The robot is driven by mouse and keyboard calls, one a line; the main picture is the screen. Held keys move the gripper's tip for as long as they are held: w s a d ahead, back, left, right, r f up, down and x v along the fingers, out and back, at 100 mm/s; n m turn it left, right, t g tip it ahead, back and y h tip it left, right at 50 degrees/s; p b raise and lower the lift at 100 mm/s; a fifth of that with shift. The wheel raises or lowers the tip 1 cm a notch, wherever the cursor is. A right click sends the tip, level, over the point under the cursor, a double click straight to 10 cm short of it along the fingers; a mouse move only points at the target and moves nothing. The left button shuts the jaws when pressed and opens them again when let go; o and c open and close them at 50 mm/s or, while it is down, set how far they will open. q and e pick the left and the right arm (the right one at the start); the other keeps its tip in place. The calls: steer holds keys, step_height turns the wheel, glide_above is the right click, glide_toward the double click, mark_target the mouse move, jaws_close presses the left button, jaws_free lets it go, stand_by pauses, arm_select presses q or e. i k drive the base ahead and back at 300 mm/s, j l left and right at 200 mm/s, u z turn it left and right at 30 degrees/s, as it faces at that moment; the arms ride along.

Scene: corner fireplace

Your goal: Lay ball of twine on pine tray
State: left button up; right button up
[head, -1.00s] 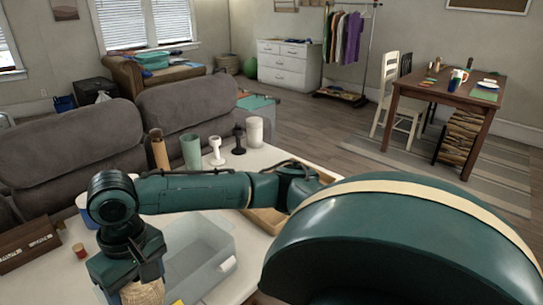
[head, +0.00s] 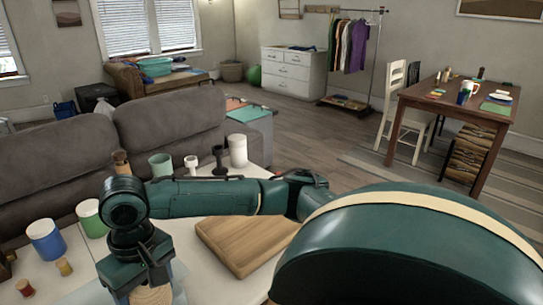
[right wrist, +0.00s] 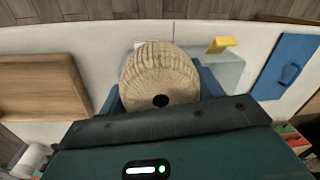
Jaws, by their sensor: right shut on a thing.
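My right gripper (head: 145,276) is shut on the ball of twine (head: 150,294), a tan wound ball. In the right wrist view the ball (right wrist: 160,72) sits between the fingers, with a dark hole facing the camera. The pine tray (head: 243,238) lies on the white table, to the right of the gripper in the head view. In the right wrist view the tray (right wrist: 42,88) is at the left, with a raised rim, empty where it shows and apart from the ball. My left gripper is not in view.
A clear plastic bin (right wrist: 225,72) with a yellow thing (right wrist: 221,44) is beside the ball. A blue board (right wrist: 288,65) lies farther right. A blue jar (head: 46,240), a green jar (head: 90,218) and several cups and holders stand on the white table, near the grey sofa (head: 60,165).

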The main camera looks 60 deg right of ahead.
mark_target(260, 229)
steer(key=k+l, duration=0.1)
steer(key=l, duration=0.7)
steer(key=k+l, duration=0.1)
steer(key=l, duration=0.7)
